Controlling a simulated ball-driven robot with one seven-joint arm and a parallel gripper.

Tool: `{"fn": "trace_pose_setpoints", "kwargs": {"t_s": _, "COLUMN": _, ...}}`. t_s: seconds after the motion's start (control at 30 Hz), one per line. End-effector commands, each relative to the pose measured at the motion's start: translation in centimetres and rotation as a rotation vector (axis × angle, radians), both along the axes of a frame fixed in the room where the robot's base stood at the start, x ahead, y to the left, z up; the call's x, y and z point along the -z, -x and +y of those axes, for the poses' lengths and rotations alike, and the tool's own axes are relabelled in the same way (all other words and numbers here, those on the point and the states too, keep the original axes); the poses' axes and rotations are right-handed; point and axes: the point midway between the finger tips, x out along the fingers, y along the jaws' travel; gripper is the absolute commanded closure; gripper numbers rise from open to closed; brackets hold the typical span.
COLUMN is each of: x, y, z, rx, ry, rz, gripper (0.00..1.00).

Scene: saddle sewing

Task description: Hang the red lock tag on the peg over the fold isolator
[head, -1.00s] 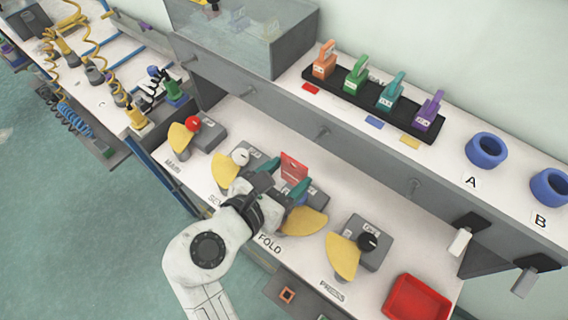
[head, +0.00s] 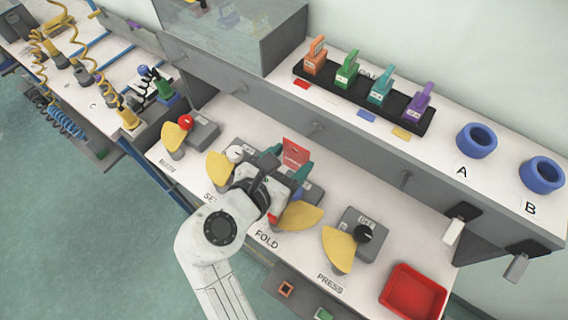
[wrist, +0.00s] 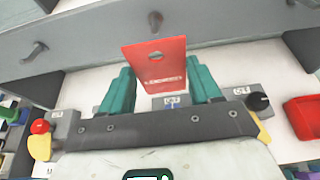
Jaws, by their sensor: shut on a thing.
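The red lock tag (head: 295,152) stands upright in my gripper (head: 287,174). In the wrist view the tag (wrist: 155,68) has a hole near its top and sits between the teal fingers of my gripper (wrist: 161,88), which is shut on it. The peg (head: 318,127) over the fold isolator is on the grey shelf front, beyond the tag and apart from it. In the wrist view the peg (wrist: 155,20) is just above the tag's top edge. The fold isolator (head: 313,192) is below, partly hidden by my gripper, with its yellow plate (head: 300,216) showing.
The main isolator (head: 203,133) and press isolator (head: 363,232) stand along the bench, with the set isolator (head: 235,154) close to my gripper. A red tray (head: 414,291) is at front right. Padlocks stand in a black rack (head: 362,98) on the shelf above.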

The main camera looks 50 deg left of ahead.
Motion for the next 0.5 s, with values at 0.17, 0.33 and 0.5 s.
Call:
{"fn": "trace_pose_setpoints", "kwargs": {"t_s": 0.17, "x": 0.0, "y": -1.0, "z": 0.2, "rx": 0.002, "ry": 0.000, "rz": -0.001, "gripper": 0.59}}
{"fn": "trace_pose_setpoints", "kwargs": {"t_s": 0.33, "x": 0.1, "y": -1.9, "z": 0.4, "rx": 0.001, "ry": 0.000, "rz": -0.001, "gripper": 0.59}}
{"fn": "trace_pose_setpoints", "kwargs": {"t_s": 0.5, "x": 0.1, "y": -2.8, "z": 0.6, "rx": 0.002, "ry": 0.001, "rz": -0.001, "gripper": 0.59}}
